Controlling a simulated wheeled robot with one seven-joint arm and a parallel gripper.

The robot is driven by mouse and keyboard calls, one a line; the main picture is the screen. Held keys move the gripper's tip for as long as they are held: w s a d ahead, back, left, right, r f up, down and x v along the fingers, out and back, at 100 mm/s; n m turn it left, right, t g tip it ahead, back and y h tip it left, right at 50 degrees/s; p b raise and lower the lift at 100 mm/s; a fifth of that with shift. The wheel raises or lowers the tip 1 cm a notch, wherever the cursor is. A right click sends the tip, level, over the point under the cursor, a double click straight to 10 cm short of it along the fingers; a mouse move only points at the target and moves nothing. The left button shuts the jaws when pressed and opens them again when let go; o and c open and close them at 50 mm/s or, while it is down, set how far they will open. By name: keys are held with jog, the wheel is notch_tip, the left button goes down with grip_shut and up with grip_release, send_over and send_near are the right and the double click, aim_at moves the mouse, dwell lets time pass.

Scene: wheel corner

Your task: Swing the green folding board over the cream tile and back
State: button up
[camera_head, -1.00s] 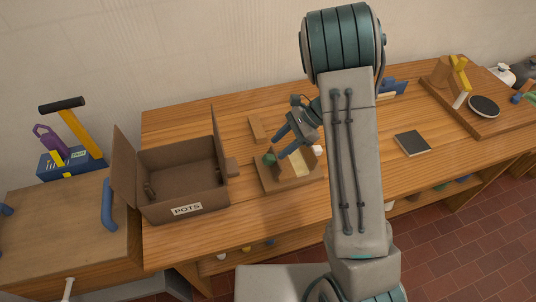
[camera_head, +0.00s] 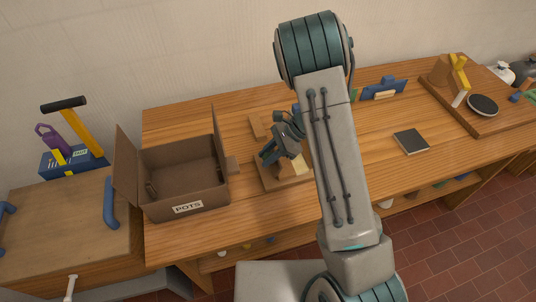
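A low wooden base (camera_head: 275,186) sits mid-bench, right of the cardboard box. The cream tile (camera_head: 299,167) shows in part on this base, beside my arm. My gripper (camera_head: 267,158) is low over the left side of the base, with its fingers pointing down and left. Its fingers and the arm cover much of the base. I cannot make out the green folding board behind them. The fingers are small and overlap in this view, so I cannot tell whether they are open or hold anything.
An open cardboard box (camera_head: 180,175) marked POTS stands left of the base. A wooden block (camera_head: 257,126) lies behind the base. A dark square (camera_head: 411,141) lies to the right, with bare bench around it. A blue holder (camera_head: 383,89) stands at the back.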

jog(key=shift+s+a+f+t+h+p, duration=0.1)
jog(key=shift+s+a+t+h+p, duration=0.1)
jog(key=shift+a+h+p, duration=0.45)
jog(key=shift+s+a+f+t+h+p, duration=0.1)
jog(key=shift+a+t+h+p, duration=0.15)
jog(key=shift+h, duration=0.7)
jog(key=shift+a+f+t+h+p, duration=0.25)
jog(key=shift+a+h+p, duration=0.1)
jog(key=shift+h+p, duration=0.45)
jog(key=shift+a+f+h+p, duration=0.15)
jog(key=shift+f+h+p, duration=0.15)
jog(key=shift+h, duration=0.3)
jog(key=o, duration=1)
jog(key=shift+r, duration=0.1)
